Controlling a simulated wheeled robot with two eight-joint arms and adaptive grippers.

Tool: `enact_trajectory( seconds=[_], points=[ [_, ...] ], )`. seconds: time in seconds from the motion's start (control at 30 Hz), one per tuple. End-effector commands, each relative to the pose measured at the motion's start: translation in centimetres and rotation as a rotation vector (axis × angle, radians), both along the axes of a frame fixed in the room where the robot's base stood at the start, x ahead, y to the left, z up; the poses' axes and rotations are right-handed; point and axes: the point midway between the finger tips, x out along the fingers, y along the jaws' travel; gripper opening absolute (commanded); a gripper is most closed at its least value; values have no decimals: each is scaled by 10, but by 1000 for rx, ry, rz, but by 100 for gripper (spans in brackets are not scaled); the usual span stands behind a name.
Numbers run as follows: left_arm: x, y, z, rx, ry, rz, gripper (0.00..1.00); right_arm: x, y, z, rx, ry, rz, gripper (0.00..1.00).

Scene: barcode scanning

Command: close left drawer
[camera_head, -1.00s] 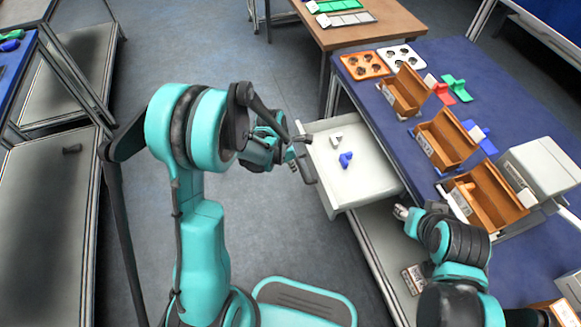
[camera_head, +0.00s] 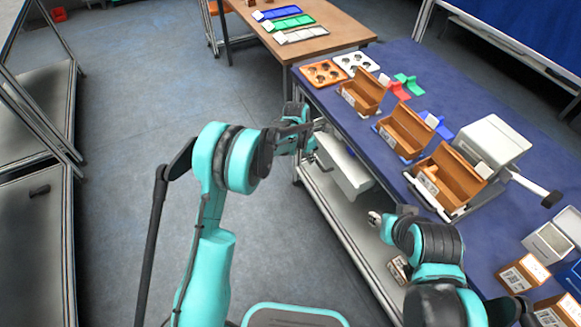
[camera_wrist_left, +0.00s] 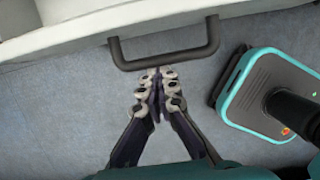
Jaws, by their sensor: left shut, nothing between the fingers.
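The left drawer (camera_head: 346,166) is a white drawer under the blue table's near edge. In the head view only a short part of it sticks out, and its inside is mostly hidden. Its dark bar handle (camera_wrist_left: 165,54) crosses the top of the left wrist view, in front of the white drawer front (camera_wrist_left: 70,36). My left gripper (camera_wrist_left: 157,77) is shut and empty, with its tips at the handle's bar; I cannot tell if they touch. In the head view the left gripper (camera_head: 312,146) is at the drawer's front. My right gripper (camera_head: 375,218) is beside the table edge, its jaws unclear.
The blue table (camera_head: 440,85) carries wooden bins (camera_head: 405,130), a white box-shaped machine (camera_head: 490,145) and cartons (camera_head: 523,273). A lower shelf (camera_head: 345,220) runs under the drawer. A wooden table (camera_head: 330,40) stands behind. The floor to the left is clear.

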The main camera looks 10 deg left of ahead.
Motion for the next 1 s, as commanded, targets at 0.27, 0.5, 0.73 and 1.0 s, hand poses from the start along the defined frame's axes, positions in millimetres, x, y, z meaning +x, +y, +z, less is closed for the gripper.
enact_trajectory(
  seconds=[0.27,0.5,0.73,1.0],
  points=[
    [32,-47,0,-1,-1,-2,0,0,0,4,0,0,0,40],
    [45,-67,0,1,-1,-1,0,0,0,5,0,0,0,40],
    [49,-72,0,-1,-2,0,0,0,0,5,0,0,0,40],
    [50,-73,1,-4,-5,0,0,0,0,5,0,0,0,40]
  ],
)
